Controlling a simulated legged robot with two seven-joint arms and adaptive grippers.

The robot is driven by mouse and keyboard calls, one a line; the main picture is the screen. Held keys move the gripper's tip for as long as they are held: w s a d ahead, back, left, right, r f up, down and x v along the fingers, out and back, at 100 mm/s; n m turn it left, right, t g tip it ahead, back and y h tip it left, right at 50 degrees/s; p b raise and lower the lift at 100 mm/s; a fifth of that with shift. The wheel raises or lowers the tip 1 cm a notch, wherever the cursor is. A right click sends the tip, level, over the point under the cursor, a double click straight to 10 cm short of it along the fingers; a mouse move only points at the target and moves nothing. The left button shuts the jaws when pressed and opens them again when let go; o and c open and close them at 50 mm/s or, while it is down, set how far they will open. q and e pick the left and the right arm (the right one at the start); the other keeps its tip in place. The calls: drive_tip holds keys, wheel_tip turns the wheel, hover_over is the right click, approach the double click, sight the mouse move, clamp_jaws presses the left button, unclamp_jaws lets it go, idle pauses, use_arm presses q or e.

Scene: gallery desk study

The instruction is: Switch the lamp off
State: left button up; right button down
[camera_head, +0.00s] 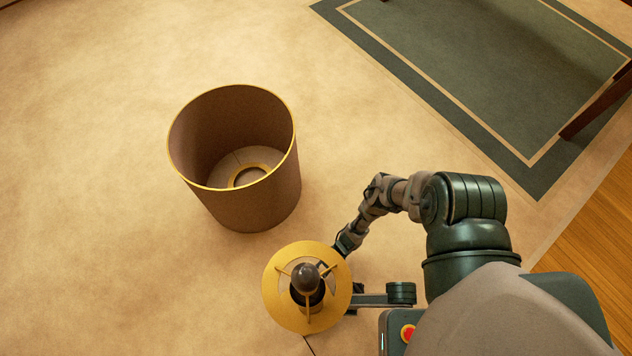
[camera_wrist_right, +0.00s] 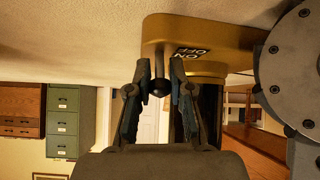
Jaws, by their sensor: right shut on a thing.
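The lamp (camera_head: 277,304) shows from above in the head view as a gold disc with thin spokes and a dark rounded piece in its middle; no glow shows there. In the right wrist view a gold base (camera_wrist_right: 215,32) carries a black label with ON and OFF, seen upside down. A small switch lever with a black ball end (camera_wrist_right: 158,88) stands out from this base. My right gripper (camera_wrist_right: 160,76) is shut on the lever, one finger on each side. In the head view its fingers are largely hidden at the lamp. My left gripper is not in view.
A brown open-topped drum with a gold rim (camera_head: 262,204) stands on the beige carpet (camera_head: 80,190), beyond the lamp. A green bordered rug (camera_head: 500,75) lies at the upper right. Green drawers (camera_wrist_right: 63,122) show far off in the wrist view. The left side is clear.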

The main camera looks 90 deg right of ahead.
drive_tip(key=shift+s+d+f+t, duration=0.2)
drive_tip(key=shift+d+t, duration=0.1)
idle(0.4)
drive_tip(key=c, duration=1.1)
unclamp_jaws()
drive_tip(key=shift+a, duration=0.1)
drive_tip(key=shift+s+r, duration=0.15)
drive_tip(key=v, duration=1.1)
drive_tip(key=shift+d, duration=0.5)
